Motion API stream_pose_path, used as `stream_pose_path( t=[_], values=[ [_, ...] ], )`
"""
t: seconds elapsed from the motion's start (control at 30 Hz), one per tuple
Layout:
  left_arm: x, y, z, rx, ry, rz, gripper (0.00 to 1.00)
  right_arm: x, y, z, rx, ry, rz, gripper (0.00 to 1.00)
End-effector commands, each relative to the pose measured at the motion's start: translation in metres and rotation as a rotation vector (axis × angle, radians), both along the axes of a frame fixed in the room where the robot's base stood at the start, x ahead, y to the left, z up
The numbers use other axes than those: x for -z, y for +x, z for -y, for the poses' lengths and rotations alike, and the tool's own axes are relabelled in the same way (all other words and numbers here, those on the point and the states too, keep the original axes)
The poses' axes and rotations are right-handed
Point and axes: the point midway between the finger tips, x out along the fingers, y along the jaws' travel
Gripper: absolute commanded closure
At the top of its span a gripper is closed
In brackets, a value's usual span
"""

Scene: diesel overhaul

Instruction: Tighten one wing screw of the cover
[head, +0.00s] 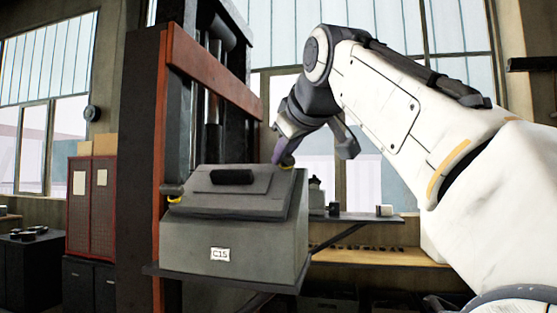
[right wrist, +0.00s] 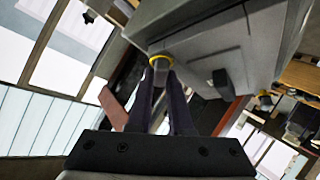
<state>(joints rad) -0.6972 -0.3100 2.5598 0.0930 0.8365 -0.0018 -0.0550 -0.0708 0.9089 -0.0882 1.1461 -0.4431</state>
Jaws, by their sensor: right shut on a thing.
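A grey box labelled C15 (head: 240,243) has a sloped grey cover (head: 205,203) with a black handle (head: 232,177). One wing screw with a yellow ring (head: 287,166) is at the cover's upper right edge. A second yellow-ringed wing screw (head: 173,198) is at its left edge. My right gripper (head: 281,155) is at the upper right screw. In the right wrist view, its two dark fingers are shut on the grey wing screw (right wrist: 160,68), just below the yellow ring (right wrist: 160,56). The fingers hide part of the screw. My left gripper is not in view.
The box stands on a dark shelf (head: 220,279) by a tall press frame with a red beam (head: 210,72). A wall shelf (head: 357,217) with small items is behind on the right. A red cabinet (head: 91,205) stands at the left.

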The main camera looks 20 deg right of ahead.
Motion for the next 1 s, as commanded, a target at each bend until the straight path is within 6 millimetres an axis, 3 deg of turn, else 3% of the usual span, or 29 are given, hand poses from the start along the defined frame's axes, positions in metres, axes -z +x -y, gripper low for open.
stream_pose_path(
  t=[0.2, 0.63, 1.0],
  values=[
    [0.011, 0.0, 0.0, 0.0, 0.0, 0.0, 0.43, 0.001, 0.0, -0.001, 0.13, 0.083, 0.055, 1.0],
    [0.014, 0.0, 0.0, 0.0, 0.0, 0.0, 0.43, 0.001, 0.001, -0.001, 0.174, 0.113, 0.069, 1.0],
    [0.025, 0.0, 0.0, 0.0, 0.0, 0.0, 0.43, 0.001, 0.001, -0.001, 0.447, 0.285, 0.175, 1.0]
  ],
)
